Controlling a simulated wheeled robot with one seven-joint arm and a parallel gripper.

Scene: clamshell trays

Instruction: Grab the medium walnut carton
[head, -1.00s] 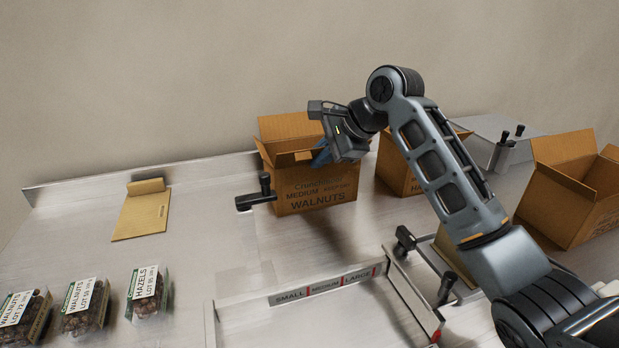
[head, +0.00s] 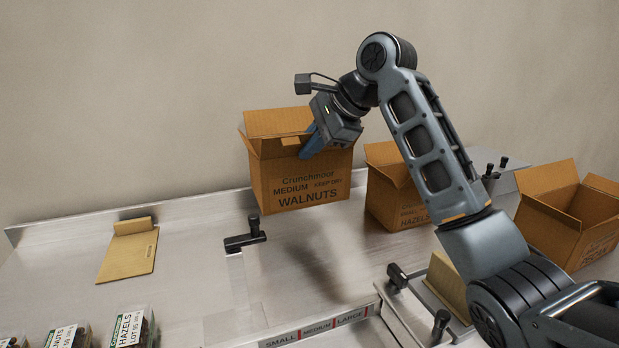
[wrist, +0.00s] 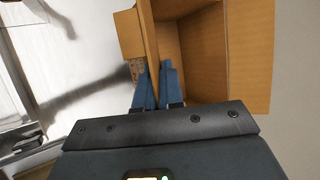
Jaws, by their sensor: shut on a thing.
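The medium walnut carton (head: 300,187) is an open-topped brown box printed "Crunchmoor MEDIUM WALNUTS". In the head view it hangs above the steel bench near the back wall, with a shadow below it. My gripper (head: 308,153) is shut on its upper wall from above. In the wrist view the two blue fingers (wrist: 158,82) lie on either side of the carton's wall (wrist: 150,40), and the carton's inside looks empty. The exact contact at the fingertips is partly hidden.
A hazel carton (head: 397,195) stands to the right, partly behind my arm, with another open carton (head: 570,225) farther right. Clamshell trays (head: 130,328) stand at front left. A black clamp (head: 246,236) sits near the carton.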

